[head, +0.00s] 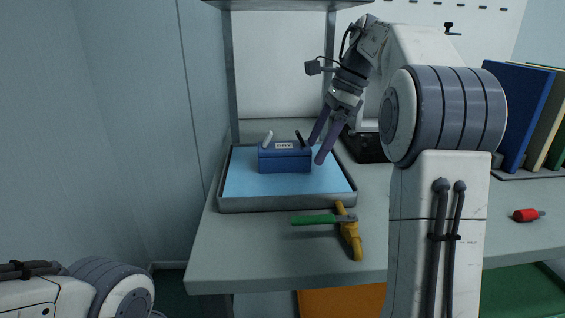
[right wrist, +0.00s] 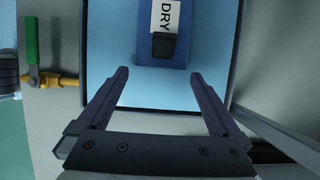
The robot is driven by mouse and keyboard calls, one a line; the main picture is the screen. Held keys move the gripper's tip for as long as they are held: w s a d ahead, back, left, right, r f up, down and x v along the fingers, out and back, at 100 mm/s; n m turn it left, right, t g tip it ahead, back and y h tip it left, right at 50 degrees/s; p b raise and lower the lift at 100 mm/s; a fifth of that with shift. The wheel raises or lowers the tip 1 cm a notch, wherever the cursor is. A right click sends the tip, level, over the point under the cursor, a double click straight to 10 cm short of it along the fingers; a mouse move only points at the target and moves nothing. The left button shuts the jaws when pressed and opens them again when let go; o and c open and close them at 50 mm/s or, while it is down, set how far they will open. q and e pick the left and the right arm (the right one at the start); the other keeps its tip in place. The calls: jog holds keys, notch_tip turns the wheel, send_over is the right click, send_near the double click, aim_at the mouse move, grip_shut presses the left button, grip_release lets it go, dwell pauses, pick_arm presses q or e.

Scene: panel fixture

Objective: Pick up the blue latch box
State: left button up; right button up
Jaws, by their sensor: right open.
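The blue latch box (head: 285,160) sits on the light blue bottom of a grey tray (head: 290,203). It has a white lever on its left and a black one on its right, with a white label between them. In the right wrist view the box (right wrist: 147,53) shows its label, reading "DRY", and a black latch, partly cut off by the top edge. My right gripper (head: 318,148) is open and empty just right of the box; its fingers (right wrist: 162,90) point toward the box without closing around it. My left gripper is out of view; only part of that arm shows.
A tool with a green handle and yellow body (head: 348,230) lies before the tray. A black object (head: 366,148) stands behind the gripper. Books (head: 520,110) and a red-handled tool (head: 525,215) are at the right. The table front left is clear.

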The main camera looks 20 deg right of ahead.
aim_at(285, 146)
jog(key=shift+w+a, duration=0.2)
jog(key=shift+a, duration=0.4)
jog(key=shift+w+a, duration=0.2)
jog(key=shift+a, duration=0.35)
jog(key=a, duration=0.1)
jog(key=a+b, duration=0.1)
jog(key=a, duration=0.1)
jog(key=w+a+b, duration=0.1)
jog(key=shift+w+a+f, duration=0.1)
jog(key=shift+a+f, duration=0.2)
jog(key=shift+f, duration=0.05)
jog(key=shift+a+f+b, duration=0.1)
jog(key=shift+f+b, duration=0.15)
jog(key=shift+b, duration=0.05)
jog(key=shift+r, duration=0.1)
grip_shut()
